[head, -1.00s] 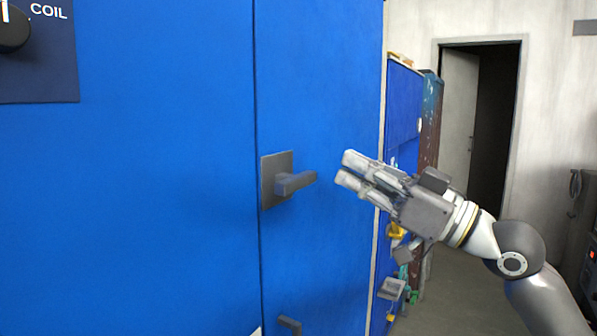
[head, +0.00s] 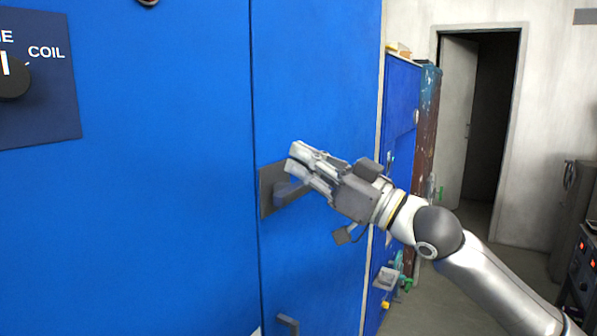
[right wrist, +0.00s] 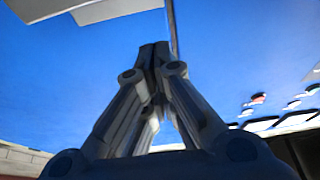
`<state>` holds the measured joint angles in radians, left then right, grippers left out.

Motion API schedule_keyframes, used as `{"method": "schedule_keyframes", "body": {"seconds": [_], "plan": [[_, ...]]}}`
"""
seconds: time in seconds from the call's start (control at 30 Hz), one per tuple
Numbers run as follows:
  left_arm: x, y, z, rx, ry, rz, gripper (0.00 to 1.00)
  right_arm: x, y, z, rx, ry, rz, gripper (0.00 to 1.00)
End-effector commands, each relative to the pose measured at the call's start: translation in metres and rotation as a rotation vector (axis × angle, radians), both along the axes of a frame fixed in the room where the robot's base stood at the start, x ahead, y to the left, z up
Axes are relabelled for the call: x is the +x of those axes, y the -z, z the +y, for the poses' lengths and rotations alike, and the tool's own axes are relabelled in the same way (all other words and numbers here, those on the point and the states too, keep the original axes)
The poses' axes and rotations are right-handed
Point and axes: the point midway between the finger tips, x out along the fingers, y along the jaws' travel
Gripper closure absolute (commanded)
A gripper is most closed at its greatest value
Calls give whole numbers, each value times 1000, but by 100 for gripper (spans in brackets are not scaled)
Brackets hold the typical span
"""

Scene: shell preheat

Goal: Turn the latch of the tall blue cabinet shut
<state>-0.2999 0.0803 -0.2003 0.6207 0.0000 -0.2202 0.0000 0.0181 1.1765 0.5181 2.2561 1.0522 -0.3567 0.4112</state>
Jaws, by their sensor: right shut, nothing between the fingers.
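The tall blue cabinet (head: 180,220) fills the left and middle of the head view, with a vertical door seam. Its latch is a grey lever (head: 287,193) on a square grey plate (head: 266,189), just right of the seam. The lever points right, roughly level; its right end is partly hidden by my right gripper. My right gripper (head: 297,158) is shut and empty, its fingertips at the lever, over its upper side. I cannot tell whether they touch it. In the right wrist view the closed fingertips (right wrist: 153,55) point at the blue surface. My left gripper is not in view.
A dark panel marked COIL with a black knob (head: 14,80) is at the left. A lower grey handle (head: 288,325) is on the cabinet. Another blue cabinet (head: 402,110) stands behind at the right, then open floor and a doorway (head: 490,130).

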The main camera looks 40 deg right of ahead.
Motion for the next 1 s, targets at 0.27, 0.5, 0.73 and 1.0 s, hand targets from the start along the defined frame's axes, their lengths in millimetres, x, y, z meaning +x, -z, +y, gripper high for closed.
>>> {"method": "schedule_keyframes", "body": {"seconds": [0.27, 0.5, 0.73, 1.0], "plan": [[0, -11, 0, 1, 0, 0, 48, 9, 17, 4, 2, -1, 5, 100], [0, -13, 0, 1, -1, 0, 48, 9, 34, 4, 0, -1, 0, 100], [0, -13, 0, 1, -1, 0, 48, 9, 37, 3, -1, -1, 0, 100], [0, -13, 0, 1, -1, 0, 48, 9, 37, 4, -4, -1, -2, 100]]}}
